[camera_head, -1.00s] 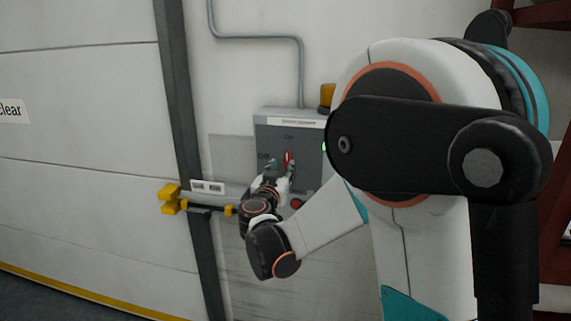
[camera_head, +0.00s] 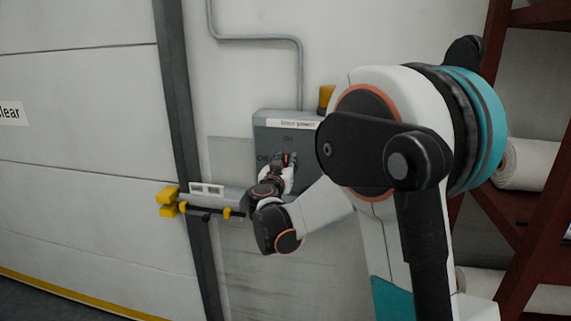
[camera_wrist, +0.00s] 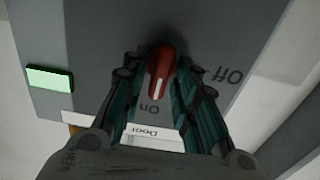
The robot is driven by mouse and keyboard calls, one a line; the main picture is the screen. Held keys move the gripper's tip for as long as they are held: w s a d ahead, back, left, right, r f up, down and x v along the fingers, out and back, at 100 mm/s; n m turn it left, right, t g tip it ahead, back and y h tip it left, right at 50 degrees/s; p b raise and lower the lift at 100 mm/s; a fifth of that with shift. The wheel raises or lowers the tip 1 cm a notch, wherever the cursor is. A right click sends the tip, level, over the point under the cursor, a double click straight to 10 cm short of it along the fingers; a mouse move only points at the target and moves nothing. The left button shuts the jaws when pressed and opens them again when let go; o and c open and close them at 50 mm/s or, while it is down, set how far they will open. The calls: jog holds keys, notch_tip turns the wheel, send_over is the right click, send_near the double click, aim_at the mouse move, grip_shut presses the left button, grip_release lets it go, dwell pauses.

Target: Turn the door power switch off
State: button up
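The door power switch is a red handle (camera_wrist: 160,72) with a white mark on a grey box (camera_head: 262,130). In the wrist view, which shows the panel upside down, its marked end points at "On"; "Off" is printed to the right. The red handle also shows in the head view (camera_head: 288,159). My gripper (camera_wrist: 160,75) has one finger on each side of the handle. The fingers stand apart and look close to it; I cannot tell whether they touch it. In the head view my gripper (camera_head: 279,165) is at the box front and partly hides the switch.
A green-lit indicator (camera_wrist: 50,79) is on the panel. A yellow-ended door latch (camera_head: 168,202) lies left of and below the box. A large panel door (camera_head: 80,120) is on the left. Red shelving (camera_head: 510,200) with white rolls (camera_head: 530,165) stands on the right.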

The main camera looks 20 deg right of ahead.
dwell(0.3)
jog(key=n, duration=0.4)
jog(key=shift+w+a+n, duration=0.1)
jog(key=shift+a+n, duration=0.05)
jog(key=shift+n, duration=0.25)
jog(key=shift+w+a+f+n+b, duration=0.1)
jog(key=shift+f+n+b, duration=0.05)
jog(key=shift+n, duration=2)
jog(key=shift+a+f+n+b, duration=0.1)
jog(key=shift+f+n, duration=0.1)
jog(key=shift+n, duration=2)
jog(key=shift+w+a+f+n+b, duration=0.1)
jog(key=shift+f+n+b, duration=0.05)
jog(key=shift+n, duration=2)
jog(key=shift+s, duration=0.1)
jog(key=o, duration=0.8)
jog(key=shift+c, duration=0.2)
